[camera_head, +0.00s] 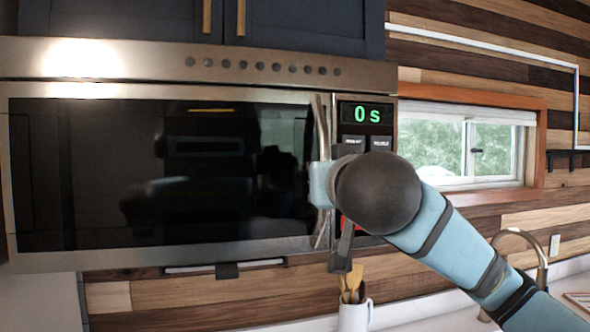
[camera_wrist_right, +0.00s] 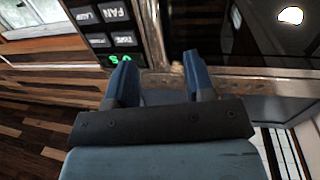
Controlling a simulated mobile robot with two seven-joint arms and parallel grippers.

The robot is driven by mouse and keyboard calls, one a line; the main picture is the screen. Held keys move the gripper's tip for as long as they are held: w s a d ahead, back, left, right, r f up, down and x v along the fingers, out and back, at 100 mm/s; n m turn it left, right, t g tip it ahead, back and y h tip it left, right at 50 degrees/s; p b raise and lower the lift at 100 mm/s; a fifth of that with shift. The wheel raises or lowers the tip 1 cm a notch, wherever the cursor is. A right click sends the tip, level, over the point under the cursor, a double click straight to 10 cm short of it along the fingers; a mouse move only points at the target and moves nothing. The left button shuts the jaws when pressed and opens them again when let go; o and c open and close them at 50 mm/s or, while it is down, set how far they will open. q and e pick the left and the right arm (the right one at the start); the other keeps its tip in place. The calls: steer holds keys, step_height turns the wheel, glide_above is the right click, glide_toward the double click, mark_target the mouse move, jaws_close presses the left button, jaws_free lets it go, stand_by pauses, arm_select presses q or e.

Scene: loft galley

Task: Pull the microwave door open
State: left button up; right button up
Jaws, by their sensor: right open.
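The microwave (camera_head: 160,245) is mounted under cabinets, and its dark-glass door (camera_head: 90,180) looks closed. The door's curved vertical metal handle (camera_head: 321,118) is at its right edge, left of the control panel. My right gripper (camera_head: 320,185) comes in from the right and is at the middle of the handle, covering part of it. In the wrist view, which is upside down, its two blue fingers (camera_wrist_right: 158,80) are apart, pointing at the microwave front. The handle is hard to make out between them, so I cannot tell whether they straddle or touch it. My left gripper is not in view.
The control panel display (camera_head: 366,114) reads "0 s" right of the handle. A white mug (camera_head: 354,317) with wooden utensils stands below my right gripper. A faucet (camera_head: 537,255) is at the lower right, and a window (camera_head: 465,150) is behind my arm.

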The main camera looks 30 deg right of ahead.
steer(key=shift+h, duration=0.3)
steer(key=b+x, duration=0.1)
steer(key=x, duration=0.7)
steer(key=b+x, duration=0.1)
steer(key=x, duration=0.3)
steer(key=shift+w+d+r+b, duration=0.1)
steer(key=shift+d+r+b, duration=0.25)
steer(key=shift+d, duration=0.05)
steer(key=shift+w+d, duration=0.15)
steer(key=shift+w, duration=0.25)
jaws_close()
